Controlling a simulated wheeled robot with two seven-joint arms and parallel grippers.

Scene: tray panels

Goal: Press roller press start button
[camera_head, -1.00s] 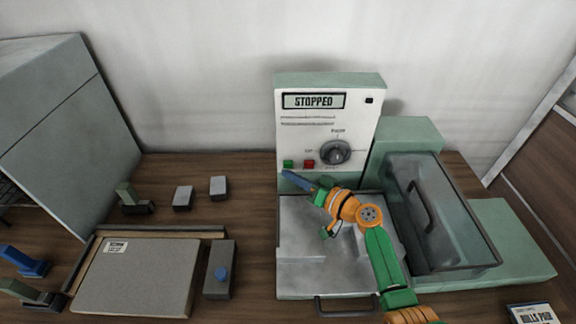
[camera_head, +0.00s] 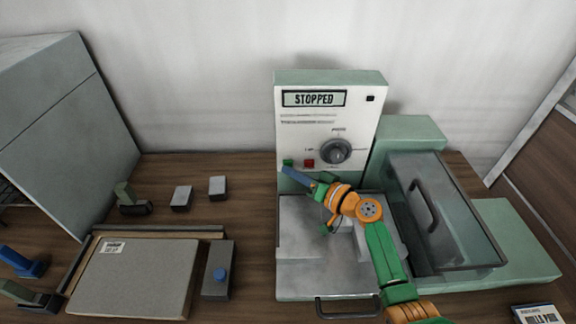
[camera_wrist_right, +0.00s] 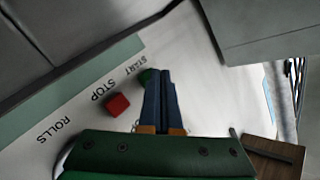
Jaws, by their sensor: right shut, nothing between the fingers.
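The roller press (camera_head: 377,88) stands at the back, its display (camera_head: 314,98) reading STOPPED. The green start button (camera_head: 287,162) sits low at the left of its white panel. In the right wrist view the start button (camera_wrist_right: 146,75) is beside the START label, partly hidden by my fingers. The red stop button (camera_head: 309,162) is just right of it, and also shows in the wrist view (camera_wrist_right: 117,104). My right gripper (camera_head: 285,171) is shut and empty, its blue fingertips just below the start button. In the wrist view its tips (camera_wrist_right: 160,72) overlap the button's edge; contact cannot be told. My left gripper is not in view.
A dark dial (camera_head: 335,151) sits above and right of the buttons. A lidded tray unit (camera_head: 447,212) stands right of my arm. A flat grey panel (camera_head: 132,278), clamps and small blocks (camera_head: 218,186) lie on the table at left.

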